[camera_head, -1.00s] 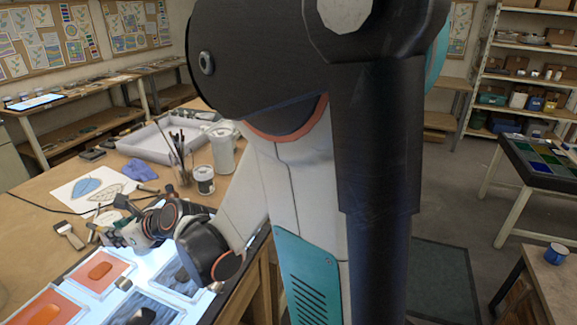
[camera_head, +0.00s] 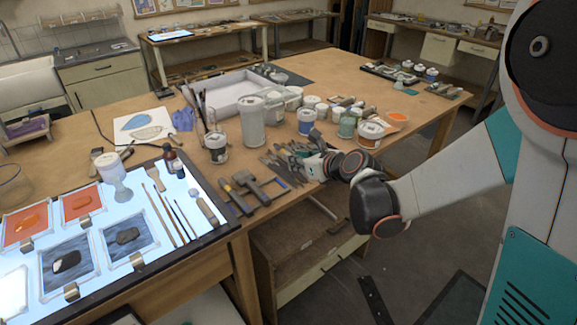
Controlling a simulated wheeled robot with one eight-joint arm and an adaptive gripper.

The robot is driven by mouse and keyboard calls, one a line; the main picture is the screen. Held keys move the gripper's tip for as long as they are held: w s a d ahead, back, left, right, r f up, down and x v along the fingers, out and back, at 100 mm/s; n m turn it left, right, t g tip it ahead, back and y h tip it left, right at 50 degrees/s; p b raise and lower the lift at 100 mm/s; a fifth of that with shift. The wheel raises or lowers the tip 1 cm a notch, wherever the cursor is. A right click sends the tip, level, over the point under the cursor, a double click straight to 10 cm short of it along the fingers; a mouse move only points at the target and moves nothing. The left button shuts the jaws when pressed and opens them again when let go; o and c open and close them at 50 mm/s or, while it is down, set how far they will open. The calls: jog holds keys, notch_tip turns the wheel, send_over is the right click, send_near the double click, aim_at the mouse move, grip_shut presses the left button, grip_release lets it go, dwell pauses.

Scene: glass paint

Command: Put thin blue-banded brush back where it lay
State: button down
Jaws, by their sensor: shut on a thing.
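My gripper (camera_head: 310,166) is at the right part of the big table, low over or beside a group of slim tools (camera_head: 284,160). Its jaws are closed; the thin brush in them is too small and too hidden by the gripper to make out its blue band. Several brushes (camera_head: 177,211) lie side by side on the right part of the lit panel (camera_head: 206,240), left of my gripper. I cannot tell band colours on them at this size.
Two dark clamp-like tools (camera_head: 258,188) lie between the panel and my gripper. White jars (camera_head: 306,121), a pitcher (camera_head: 252,122) and a brush pot (camera_head: 216,147) stand behind. Framed glass panes (camera_head: 126,237) cover the panel's left.

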jog(key=n+g+y, duration=0.1)
send_over(278, 190)
notch_tip(278, 190, down, 2)
jog(key=shift+w+a+f+b, duration=0.1)
jog(key=shift+f+b, duration=0.05)
jog(key=shift+b, duration=0.15)
jog(key=shift+f+b, duration=1.6)
jog(key=shift+f, duration=0.7)
jog(key=shift+f+b, duration=0.55)
jog(key=shift+b, duration=0.2)
jog(key=c, duration=1.4)
grip_release()
